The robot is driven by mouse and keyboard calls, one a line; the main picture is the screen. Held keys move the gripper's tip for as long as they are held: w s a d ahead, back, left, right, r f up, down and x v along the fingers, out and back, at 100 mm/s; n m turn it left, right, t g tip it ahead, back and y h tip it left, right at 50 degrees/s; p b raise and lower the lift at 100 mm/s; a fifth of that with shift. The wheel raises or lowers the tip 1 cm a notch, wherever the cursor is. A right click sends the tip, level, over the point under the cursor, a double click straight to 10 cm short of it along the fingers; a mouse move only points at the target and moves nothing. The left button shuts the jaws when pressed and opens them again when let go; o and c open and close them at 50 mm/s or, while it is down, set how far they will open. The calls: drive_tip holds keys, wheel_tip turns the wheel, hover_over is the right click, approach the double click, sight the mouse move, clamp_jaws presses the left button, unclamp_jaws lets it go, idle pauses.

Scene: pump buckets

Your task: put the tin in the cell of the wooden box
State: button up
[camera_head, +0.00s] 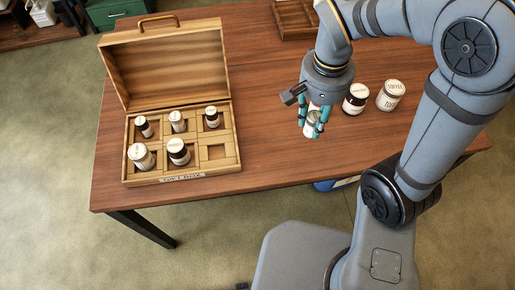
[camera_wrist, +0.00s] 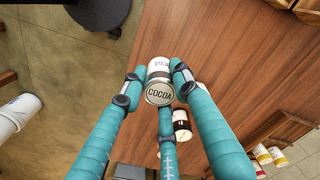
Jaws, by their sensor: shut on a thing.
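I cannot tell whether the tin touches the table. The wooden box (camera_head: 222,170) stands open at the left of the table, its lid raised at the back. Its front right cell (camera_head: 217,153) is empty; the other visible cells hold jars.
A wooden tray (camera_head: 294,20) lies at the table's back edge. The tabletop between the box and my gripper is clear. The raised lid (camera_head: 165,65) stands tall behind the cells.

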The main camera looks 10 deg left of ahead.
drive_tip(key=s+a+f, duration=0.1)
drive_tip(key=a+f, duration=0.2)
drive_tip(key=a, duration=0.5)
drive_tip(key=s+a+f+p, duration=0.1)
drive_tip(key=s+a+f, duration=0.1)
drive_tip(key=a, duration=0.6)
drive_tip(key=s+a+f, duration=0.2)
drive_tip(key=a+f, duration=0.2)
drive_tip(key=a, duration=0.4)
drive_tip(key=shift+s+a+f, duration=0.1)
drive_tip(key=shift+a+f, duration=0.1)
drive_tip(key=shift+a, duration=0.2)
drive_tip(key=shift+f+p, duration=0.45)
drive_tip(key=shift+f, duration=1.45)
drive_tip(key=shift+f, duration=0.15)
drive_tip(key=o, duration=1.1)
drive_tip(key=shift+o, duration=0.2)
